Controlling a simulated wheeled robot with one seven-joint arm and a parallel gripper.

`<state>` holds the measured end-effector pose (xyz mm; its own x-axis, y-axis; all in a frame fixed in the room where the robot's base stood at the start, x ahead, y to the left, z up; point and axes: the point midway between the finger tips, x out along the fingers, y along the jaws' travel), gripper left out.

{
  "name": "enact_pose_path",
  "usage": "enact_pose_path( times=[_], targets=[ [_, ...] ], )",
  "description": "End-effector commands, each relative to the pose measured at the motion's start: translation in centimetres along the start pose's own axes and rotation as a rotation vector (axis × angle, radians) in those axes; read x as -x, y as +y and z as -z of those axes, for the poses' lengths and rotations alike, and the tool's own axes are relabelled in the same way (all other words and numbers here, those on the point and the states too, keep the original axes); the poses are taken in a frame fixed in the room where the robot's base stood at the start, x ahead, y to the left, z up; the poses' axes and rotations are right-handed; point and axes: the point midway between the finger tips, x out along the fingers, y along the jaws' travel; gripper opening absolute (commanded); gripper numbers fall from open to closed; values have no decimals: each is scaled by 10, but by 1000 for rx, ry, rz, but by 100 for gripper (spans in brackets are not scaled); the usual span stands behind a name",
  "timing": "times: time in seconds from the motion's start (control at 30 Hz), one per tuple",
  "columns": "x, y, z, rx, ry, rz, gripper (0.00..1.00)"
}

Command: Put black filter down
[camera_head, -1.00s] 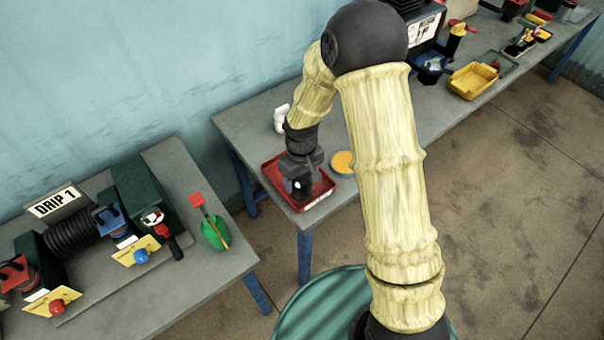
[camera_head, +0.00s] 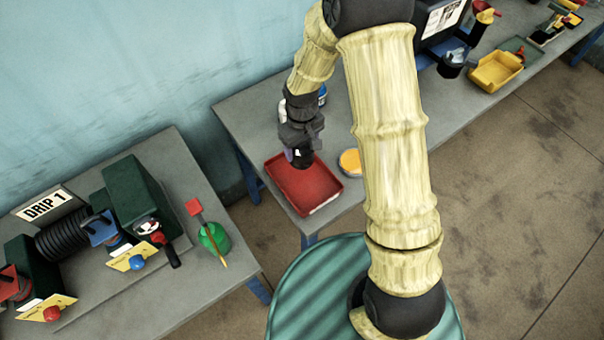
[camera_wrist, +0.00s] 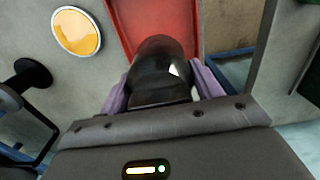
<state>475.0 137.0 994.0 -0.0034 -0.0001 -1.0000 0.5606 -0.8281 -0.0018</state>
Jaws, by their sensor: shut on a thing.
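A black filter (camera_wrist: 158,68) is between the two purple fingers of my gripper (camera_wrist: 163,85) in the wrist view. My gripper is shut on it. In the head view my gripper (camera_head: 301,150) holds the dark filter (camera_head: 302,157) at the back edge of a red tray (camera_head: 318,195). The red tray also shows behind the filter in the wrist view (camera_wrist: 120,15). I cannot tell whether the filter touches the tray.
A round dish with yellow contents (camera_head: 350,161) stands just right of the tray. A yellow bin (camera_head: 496,70) is farther back on the grey table (camera_head: 240,115). A bench at left holds a green can (camera_head: 214,240) and valves. The red tray's floor looks clear.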

Motion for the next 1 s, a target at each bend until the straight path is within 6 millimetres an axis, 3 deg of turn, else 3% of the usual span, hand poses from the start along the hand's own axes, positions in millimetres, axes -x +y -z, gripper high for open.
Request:
enact_pose_path(
  times=[0.23, 0.6, 1.0],
  targets=[
    [-9, 4, -2, -9, -2, 1, 33],
    [-57, 0, 0, 1, -1, 0, 33],
    [-63, 0, 0, -1, -1, 0, 33]
  ],
)
